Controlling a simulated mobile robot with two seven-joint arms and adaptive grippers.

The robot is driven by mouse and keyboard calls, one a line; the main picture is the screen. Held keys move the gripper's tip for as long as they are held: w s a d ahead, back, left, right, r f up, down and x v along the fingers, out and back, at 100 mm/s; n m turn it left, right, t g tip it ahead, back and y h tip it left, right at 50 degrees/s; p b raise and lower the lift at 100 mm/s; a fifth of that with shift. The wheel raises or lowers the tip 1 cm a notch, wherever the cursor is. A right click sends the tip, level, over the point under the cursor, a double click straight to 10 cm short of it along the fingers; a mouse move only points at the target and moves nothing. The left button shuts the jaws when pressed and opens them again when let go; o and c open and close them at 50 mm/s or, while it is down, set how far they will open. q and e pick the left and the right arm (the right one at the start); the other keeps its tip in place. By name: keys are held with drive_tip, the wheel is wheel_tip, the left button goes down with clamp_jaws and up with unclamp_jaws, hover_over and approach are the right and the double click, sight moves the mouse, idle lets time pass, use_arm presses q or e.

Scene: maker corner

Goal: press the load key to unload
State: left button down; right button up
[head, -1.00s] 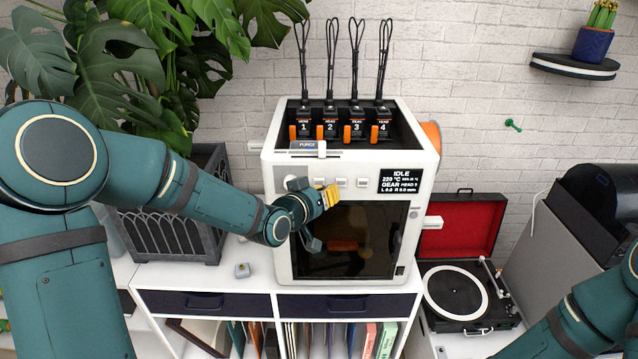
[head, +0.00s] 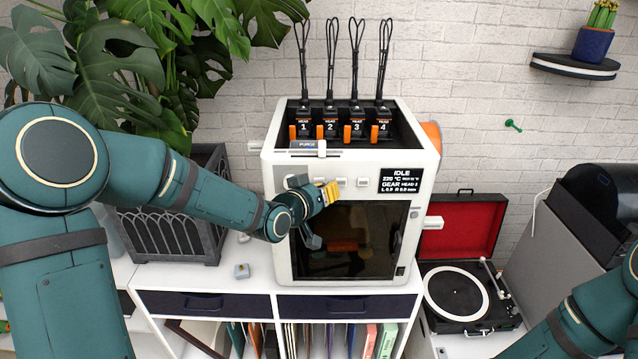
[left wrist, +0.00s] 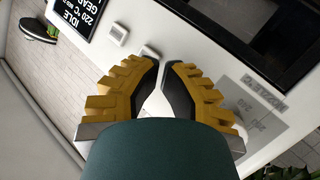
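A white machine (head: 285,238) stands on the cabinet. Its front panel has a row of small pale keys, with one key (head: 363,182) clear at the right; the gripper partly hides the row. Its screen (head: 402,181) reads IDLE, 220 °C and GEAR. My left gripper (head: 331,192) is at this row, its yellow fingers drawn together with nothing held. In the left wrist view its tips (left wrist: 162,66) nearly meet just below a key (left wrist: 150,51); I cannot tell if they touch it. Another key (left wrist: 117,33) lies nearer the screen. My right gripper is out of view.
Four numbered heads with black cables sit in the machine's open top. A dark window (head: 345,240) is below the keys. A plant in a grey planter (head: 180,228) is at left, a turntable (head: 460,294) at right. A small grey block (head: 241,271) lies on the cabinet top.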

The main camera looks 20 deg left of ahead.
use_arm(q)
drive_tip(key=shift+w+a, duration=0.1)
drive_tip(key=shift+w, duration=0.25)
idle(0.5)
drive_tip(key=shift+s+b, duration=0.1)
drive_tip(key=shift+b, duration=0.2)
drive_tip(key=shift+s+d+b, duration=0.2)
drive_tip(key=shift+s+b, duration=0.2)
drive_tip(key=shift+s, duration=0.25)
drive_tip(key=shift+s, duration=0.1)
drive_tip(key=s+b, duration=0.1)
drive_tip(key=s, duration=0.1)
drive_tip(key=s+d+b, duration=0.1)
drive_tip(key=s, duration=0.1)
drive_tip(key=shift+s+d, duration=0.2)
drive_tip(key=shift+s, duration=0.15)
drive_tip(key=shift+f, duration=0.1)
idle(0.3)
